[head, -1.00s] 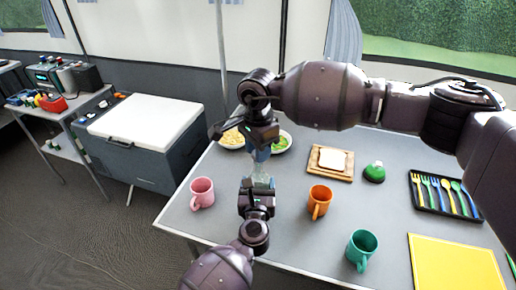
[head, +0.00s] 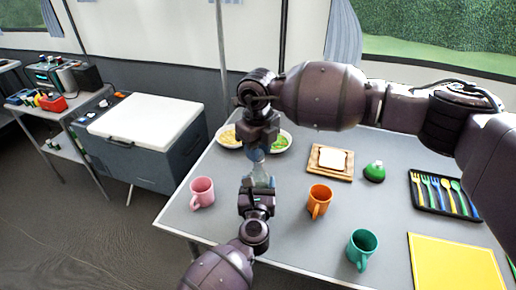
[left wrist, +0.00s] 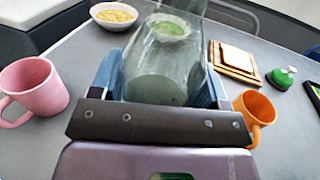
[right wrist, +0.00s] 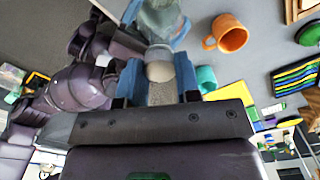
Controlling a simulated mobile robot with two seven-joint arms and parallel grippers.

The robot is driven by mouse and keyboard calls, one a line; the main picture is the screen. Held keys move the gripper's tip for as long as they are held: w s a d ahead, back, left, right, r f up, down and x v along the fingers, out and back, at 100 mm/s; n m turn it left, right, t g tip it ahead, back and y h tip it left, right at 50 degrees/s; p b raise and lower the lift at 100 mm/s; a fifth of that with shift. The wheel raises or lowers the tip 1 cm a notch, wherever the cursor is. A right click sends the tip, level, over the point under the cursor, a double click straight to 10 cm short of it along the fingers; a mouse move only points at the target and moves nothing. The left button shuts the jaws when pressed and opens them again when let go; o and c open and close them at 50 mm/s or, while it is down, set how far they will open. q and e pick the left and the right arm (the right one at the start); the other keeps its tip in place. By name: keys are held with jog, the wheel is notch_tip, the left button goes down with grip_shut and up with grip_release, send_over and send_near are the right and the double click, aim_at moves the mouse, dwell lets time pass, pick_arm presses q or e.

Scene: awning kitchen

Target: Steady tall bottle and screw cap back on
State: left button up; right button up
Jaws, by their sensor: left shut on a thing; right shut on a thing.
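The tall clear bottle (head: 263,177) stands upright in the middle of the table. My left gripper (head: 258,185) is shut around its lower part, and the left wrist view shows the bottle (left wrist: 165,65) between the blue fingers. My right gripper (head: 258,150) points down directly above it. In the right wrist view it is shut on a pale, round cap (right wrist: 160,71), in line with the bottle (right wrist: 156,20) below. The fingers partly hide where cap and bottle meet, so I cannot tell whether the cap is seated.
A pink mug (head: 202,191) stands left of the bottle; an orange mug (head: 319,199) and teal mug (head: 362,248) stand right. Behind are a yellow-food bowl (head: 229,139), a bowl with green food (head: 284,142) and a bread board (head: 330,171). A cutlery tray (head: 445,208) lies far right.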

jog(key=m, duration=1.5)
jog(key=shift+m, duration=0.3)
jog(key=m, duration=1.2)
jog(key=shift+a+f+m, duration=0.1)
jog(key=shift+a+m, duration=0.05)
jog(key=shift+m, duration=0.95)
jog(key=o, duration=0.9)
